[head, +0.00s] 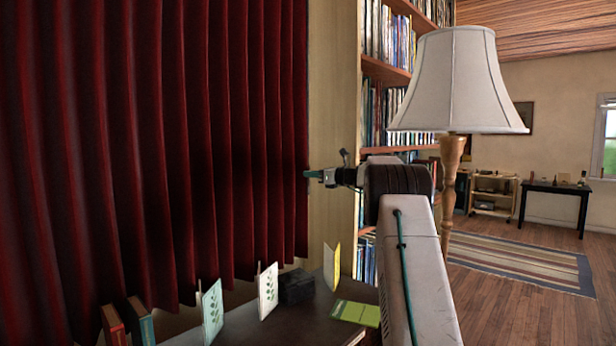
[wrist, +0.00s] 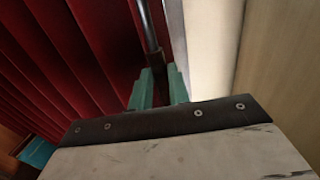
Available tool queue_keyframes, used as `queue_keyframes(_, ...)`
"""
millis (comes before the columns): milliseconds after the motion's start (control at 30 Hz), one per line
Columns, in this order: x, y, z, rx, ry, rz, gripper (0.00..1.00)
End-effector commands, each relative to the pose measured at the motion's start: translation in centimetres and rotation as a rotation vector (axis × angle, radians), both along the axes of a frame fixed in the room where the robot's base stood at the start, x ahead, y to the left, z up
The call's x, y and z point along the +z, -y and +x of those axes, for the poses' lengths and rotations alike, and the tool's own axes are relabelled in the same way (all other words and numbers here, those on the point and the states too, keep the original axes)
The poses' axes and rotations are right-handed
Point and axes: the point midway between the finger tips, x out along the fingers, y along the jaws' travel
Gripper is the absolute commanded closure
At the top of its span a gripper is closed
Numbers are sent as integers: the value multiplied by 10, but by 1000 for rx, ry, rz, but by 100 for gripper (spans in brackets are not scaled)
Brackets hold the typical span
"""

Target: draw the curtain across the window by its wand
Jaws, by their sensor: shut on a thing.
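The dark red curtain (head: 150,140) hangs in folds across the left half of the head view, its right edge close to the wooden side panel. In the wrist view the curtain (wrist: 60,60) fills the left side. A grey wand (wrist: 148,25) hangs along the curtain's edge, and its lower part is between the green fingertips. My gripper (wrist: 160,88) is shut on the wand. In the head view my gripper (head: 312,174) is at the curtain's right edge, and the wand cannot be made out there. The window behind the curtain is hidden.
Below the curtain, a dark surface (head: 290,328) holds upright cards (head: 268,290), a green booklet (head: 356,313), a dark block (head: 296,287) and books (head: 140,322). A lamp (head: 458,85) stands right of a tall bookcase (head: 388,70). The floor at right has a striped rug (head: 515,262).

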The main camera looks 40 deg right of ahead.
Motion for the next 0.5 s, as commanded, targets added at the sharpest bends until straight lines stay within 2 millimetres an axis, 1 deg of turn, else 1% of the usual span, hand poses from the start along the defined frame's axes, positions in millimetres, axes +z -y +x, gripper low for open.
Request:
queue_keyframes(167,1,0,0,0,1,0,100)
queue_keyframes(200,1,0,0,0,1,0,79)
queue_keyframes(267,1,0,0,0,1,0,63)
queue_keyframes(300,1,0,0,0,1,0,60)
queue_keyframes(500,0,0,0,-1,0,0,60)
